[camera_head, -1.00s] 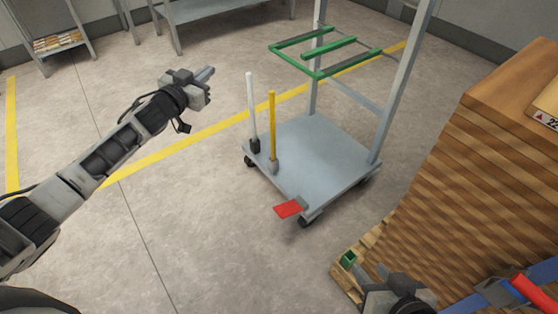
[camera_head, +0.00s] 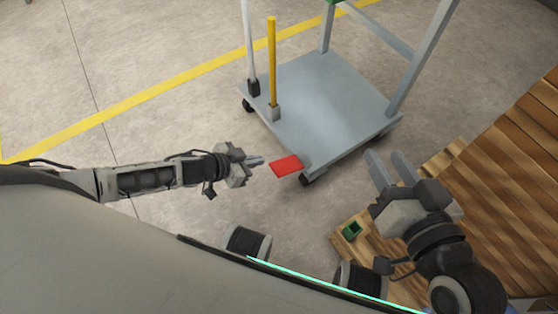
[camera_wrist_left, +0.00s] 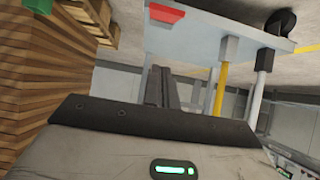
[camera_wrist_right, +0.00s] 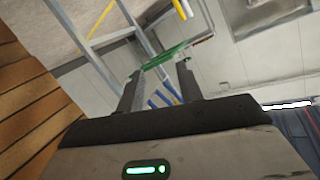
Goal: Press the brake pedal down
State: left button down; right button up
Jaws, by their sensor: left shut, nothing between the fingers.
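The red brake pedal (camera_head: 286,166) sticks out from the near corner of the grey wheeled cart (camera_head: 325,105). The pedal also shows at the top of the left wrist view (camera_wrist_left: 166,13). My left gripper (camera_head: 260,161) is shut and empty, with its fingertips just left of the pedal. I cannot tell whether they touch it or how far above it they are. My right gripper (camera_head: 390,158) is open and empty, to the right of the cart's near corner. Its two fingers stand apart in the right wrist view (camera_wrist_right: 158,85).
A yellow post (camera_head: 272,60) and a white post (camera_head: 249,45) stand at the cart's left side. A stack of wooden boards (camera_head: 500,170) and a small green block (camera_head: 352,230) are at the right. Floor left of the cart is clear.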

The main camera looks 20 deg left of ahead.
aim_at(275, 169)
pick_arm(q)
jog(key=shift+s+r, duration=0.1)
pick_arm(e)
jog(key=shift+s+r, duration=0.1)
